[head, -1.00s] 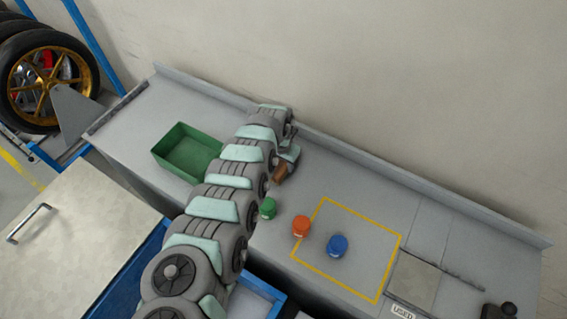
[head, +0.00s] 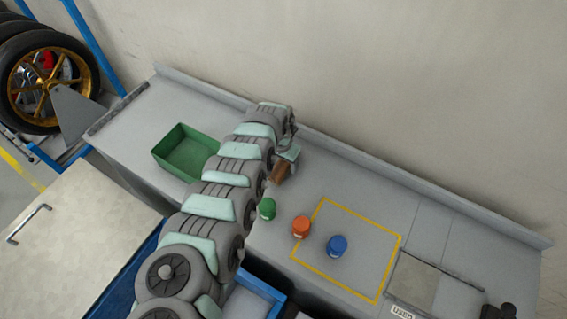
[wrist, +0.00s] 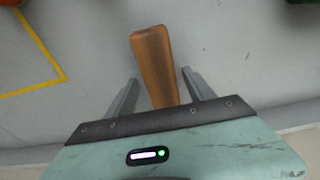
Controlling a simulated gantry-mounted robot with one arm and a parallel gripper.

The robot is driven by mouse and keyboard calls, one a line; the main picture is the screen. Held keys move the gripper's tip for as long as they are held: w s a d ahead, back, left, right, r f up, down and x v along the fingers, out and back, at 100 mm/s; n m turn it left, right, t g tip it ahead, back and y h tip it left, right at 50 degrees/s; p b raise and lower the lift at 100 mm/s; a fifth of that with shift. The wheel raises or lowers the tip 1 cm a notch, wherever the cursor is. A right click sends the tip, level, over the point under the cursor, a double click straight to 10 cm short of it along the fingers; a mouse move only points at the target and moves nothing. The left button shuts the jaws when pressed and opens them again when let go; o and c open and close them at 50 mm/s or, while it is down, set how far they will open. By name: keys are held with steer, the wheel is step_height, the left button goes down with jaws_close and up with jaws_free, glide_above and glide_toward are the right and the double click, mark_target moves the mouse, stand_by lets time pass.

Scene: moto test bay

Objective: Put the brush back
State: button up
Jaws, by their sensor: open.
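The brush shows as a brown wooden handle (wrist: 153,62) in the wrist view. It lies between the two fingers of my gripper (wrist: 160,80), with a gap visible on each side. My gripper is open. The brush's other end is hidden behind the gripper body. In the head view the brown handle (head: 280,172) shows just below my gripper, near the back of the bench. The fingers are too small to make out there.
A green open bin (head: 187,172) stands left of my arm. Green (head: 267,208), orange (head: 301,226) and blue (head: 337,245) pots stand on the bench (head: 360,195). A yellow outline (head: 362,223) surrounds the blue pot. A wall rises behind.

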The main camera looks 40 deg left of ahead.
mark_target(281, 165)
step_height(281, 165, up, 11)
steer(key=s+p, duration=0.1)
steer(key=shift+s, duration=0.2)
steer(key=shift+d+r, duration=0.1)
stand_by(0.4)
